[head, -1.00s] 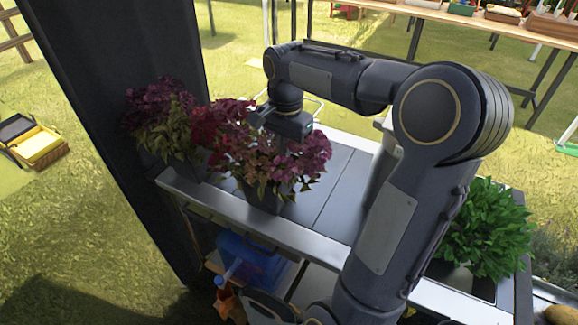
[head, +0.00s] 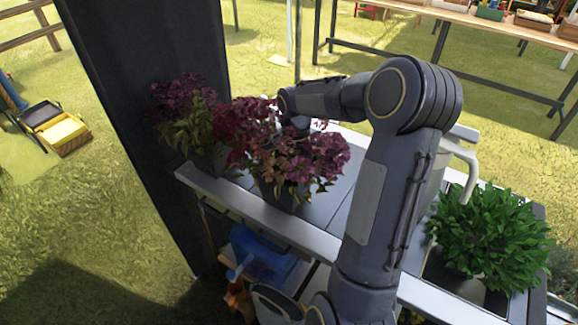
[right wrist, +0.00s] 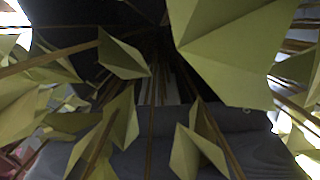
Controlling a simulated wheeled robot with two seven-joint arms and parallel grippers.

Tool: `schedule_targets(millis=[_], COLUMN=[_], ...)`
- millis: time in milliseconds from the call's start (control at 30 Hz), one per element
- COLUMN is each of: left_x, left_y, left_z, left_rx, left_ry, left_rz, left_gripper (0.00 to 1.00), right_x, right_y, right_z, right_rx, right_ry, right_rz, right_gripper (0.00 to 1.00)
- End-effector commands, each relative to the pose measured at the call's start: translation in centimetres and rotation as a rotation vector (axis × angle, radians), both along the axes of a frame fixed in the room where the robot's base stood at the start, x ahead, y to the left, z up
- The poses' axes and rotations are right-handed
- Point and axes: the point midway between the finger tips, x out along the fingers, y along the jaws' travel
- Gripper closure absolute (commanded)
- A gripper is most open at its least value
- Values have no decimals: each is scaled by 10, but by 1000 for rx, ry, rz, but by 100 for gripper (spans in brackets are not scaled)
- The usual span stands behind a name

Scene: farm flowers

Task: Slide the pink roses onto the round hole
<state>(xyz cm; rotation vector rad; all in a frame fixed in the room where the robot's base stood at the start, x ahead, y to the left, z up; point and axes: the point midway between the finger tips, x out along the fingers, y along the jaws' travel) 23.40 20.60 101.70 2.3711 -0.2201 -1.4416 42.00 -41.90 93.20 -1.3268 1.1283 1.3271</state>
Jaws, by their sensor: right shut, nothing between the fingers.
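Pink-purple flowers (head: 300,158) stand in a dark pot (head: 285,196) near the table's front edge. More dark pink flowers (head: 185,98) stand in a pot to their left, with redder blooms between. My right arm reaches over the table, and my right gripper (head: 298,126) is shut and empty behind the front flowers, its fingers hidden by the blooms. The right wrist view is filled with close green leaves (right wrist: 225,50) and brown stems, with dark surfaces behind them. No round hole can be made out. My left gripper is not in view.
The grey table (head: 330,215) has a bare stretch right of the pink flowers, partly covered by my arm. A leafy green plant (head: 490,235) stands at its right end, near a pale watering can (head: 455,165). A blue container (head: 265,262) sits below.

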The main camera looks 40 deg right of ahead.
Motion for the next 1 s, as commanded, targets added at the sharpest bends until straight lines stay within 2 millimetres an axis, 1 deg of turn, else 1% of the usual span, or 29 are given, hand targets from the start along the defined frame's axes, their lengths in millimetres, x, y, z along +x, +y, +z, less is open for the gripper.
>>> schedule_targets(millis=[100,367,467,567,667,800,900,1000], left_x=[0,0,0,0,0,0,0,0], left_y=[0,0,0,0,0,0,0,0], left_z=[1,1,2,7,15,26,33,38], left_rx=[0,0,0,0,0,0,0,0], left_ry=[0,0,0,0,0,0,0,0], left_rz=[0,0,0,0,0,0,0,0], left_gripper=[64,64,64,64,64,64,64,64], right_x=[1,1,2,5,9,16,20,23], right_y=[-4,-4,-8,-25,-53,-95,-120,-138], right_z=[0,0,0,2,3,3,3,2], right_rx=[0,0,0,0,-1,-1,-1,0], right_ry=[0,0,0,1,2,3,3,2], right_rz=[0,1,0,-4,-5,-6,-4,-2], right_gripper=[100,100,100,100,100,100,100,100])
